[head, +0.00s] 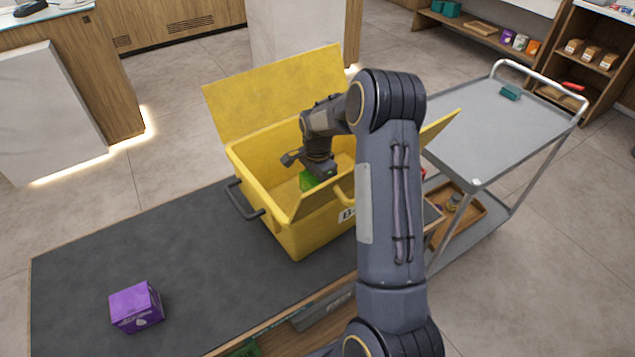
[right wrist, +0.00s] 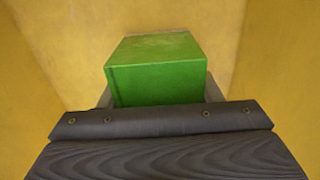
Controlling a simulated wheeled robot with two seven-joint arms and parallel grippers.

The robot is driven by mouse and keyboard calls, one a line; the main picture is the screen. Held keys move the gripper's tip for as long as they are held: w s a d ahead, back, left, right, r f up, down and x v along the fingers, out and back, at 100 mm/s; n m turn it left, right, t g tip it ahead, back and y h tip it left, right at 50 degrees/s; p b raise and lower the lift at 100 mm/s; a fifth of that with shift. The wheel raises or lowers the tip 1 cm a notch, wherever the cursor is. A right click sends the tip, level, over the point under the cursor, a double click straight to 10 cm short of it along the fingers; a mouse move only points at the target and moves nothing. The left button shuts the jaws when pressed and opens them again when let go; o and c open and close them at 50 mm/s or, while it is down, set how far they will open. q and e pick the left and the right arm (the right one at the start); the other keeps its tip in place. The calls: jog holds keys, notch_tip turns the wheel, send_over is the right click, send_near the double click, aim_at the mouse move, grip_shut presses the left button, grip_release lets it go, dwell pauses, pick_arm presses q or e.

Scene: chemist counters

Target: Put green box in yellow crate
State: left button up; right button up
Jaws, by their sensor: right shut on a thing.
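The yellow crate (head: 290,232) stands on the dark counter top with its lid flaps open. My right arm reaches over its rim, and my right gripper (head: 314,174) is down inside the crate. The green box (head: 308,181) is at the gripper, inside the crate walls, mostly hidden by the gripper in the head view. In the right wrist view the green box (right wrist: 158,75) sits between the fingers, with yellow walls around it. The gripper is shut on it. I cannot tell whether the box touches the crate floor. My left gripper is not in view.
A purple box (head: 136,307) stands on the dark counter (head: 85,255) at the front left. A grey trolley (head: 480,125) with a small teal item (head: 510,92) stands to the right.

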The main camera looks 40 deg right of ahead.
jog(key=shift+f, duration=0.2)
jog(key=o, duration=1)
jog(key=shift+r, duration=0.1)
jog(key=shift+o, duration=0.2)
notch_tip(320, 180, up, 12)
jog(key=shift+r, duration=0.2)
